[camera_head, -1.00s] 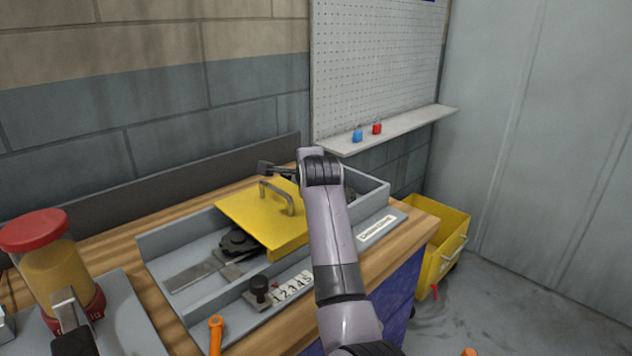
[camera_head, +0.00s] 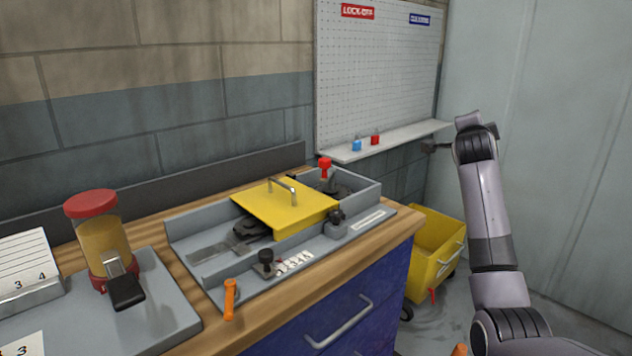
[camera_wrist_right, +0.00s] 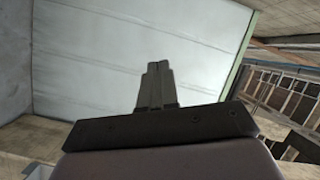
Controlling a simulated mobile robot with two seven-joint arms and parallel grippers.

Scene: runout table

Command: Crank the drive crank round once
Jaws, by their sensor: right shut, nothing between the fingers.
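The grey machine bed (camera_head: 215,271) lies on the wooden bench with a yellow cover (camera_head: 285,208) over its middle. An upright orange handle (camera_head: 230,298) stands at its front left corner; it may be the drive crank's grip, but its arm cannot be made out. A black knob (camera_head: 265,260) and a second black knob (camera_head: 337,218) sit along the front edge. My left gripper is not in view.
A jar with a red lid (camera_head: 98,235) and black lever stands on a grey plate at left. A shelf (camera_head: 400,138) holds blue and red padlocks. A yellow bin (camera_head: 432,250) stands right of the bench. The space above the machine is clear.

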